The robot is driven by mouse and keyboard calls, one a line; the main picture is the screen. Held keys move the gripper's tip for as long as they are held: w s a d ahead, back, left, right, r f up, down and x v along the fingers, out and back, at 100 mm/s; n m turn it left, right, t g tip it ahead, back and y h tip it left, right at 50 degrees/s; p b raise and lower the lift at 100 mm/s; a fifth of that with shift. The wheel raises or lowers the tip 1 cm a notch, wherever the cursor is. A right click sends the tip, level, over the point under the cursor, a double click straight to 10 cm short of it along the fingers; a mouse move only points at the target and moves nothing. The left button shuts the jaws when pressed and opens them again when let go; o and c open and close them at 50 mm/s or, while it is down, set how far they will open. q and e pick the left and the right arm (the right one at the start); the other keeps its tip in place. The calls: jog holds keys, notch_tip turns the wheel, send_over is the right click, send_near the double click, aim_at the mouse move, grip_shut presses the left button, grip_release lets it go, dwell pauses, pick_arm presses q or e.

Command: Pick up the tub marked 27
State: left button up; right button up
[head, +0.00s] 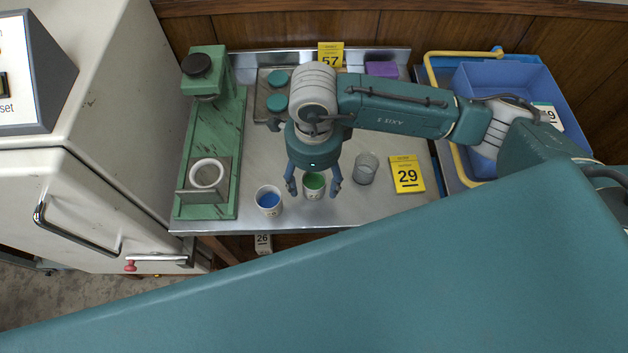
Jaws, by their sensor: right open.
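Two small white tubs stand near the front edge of the metal bench. One tub (268,201) has blue contents and the other tub (314,186) has green contents. Each seems to carry small print, but I cannot read a 27 on either. My right gripper (313,187) points down over the green tub, open, with one finger on each side of it. I cannot tell whether the fingers touch it. My left gripper is not in view.
A clear glass beaker (366,168) stands just right of the gripper, near a yellow card 29 (406,175). A green stand (210,140) with a white ring is at left. A blue bin (500,75) is at right. Teal lids (277,79) lie behind.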

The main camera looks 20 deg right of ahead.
jog(key=shift+f, duration=0.85)
jog(key=shift+c, duration=0.7)
jog(key=c, duration=1.2)
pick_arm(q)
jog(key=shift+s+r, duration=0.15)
pick_arm(e)
jog(key=shift+r, duration=0.25)
jog(key=shift+r, duration=1.1)
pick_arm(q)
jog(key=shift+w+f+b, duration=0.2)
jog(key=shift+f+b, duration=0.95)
pick_arm(e)
jog(key=shift+r, duration=8.6)
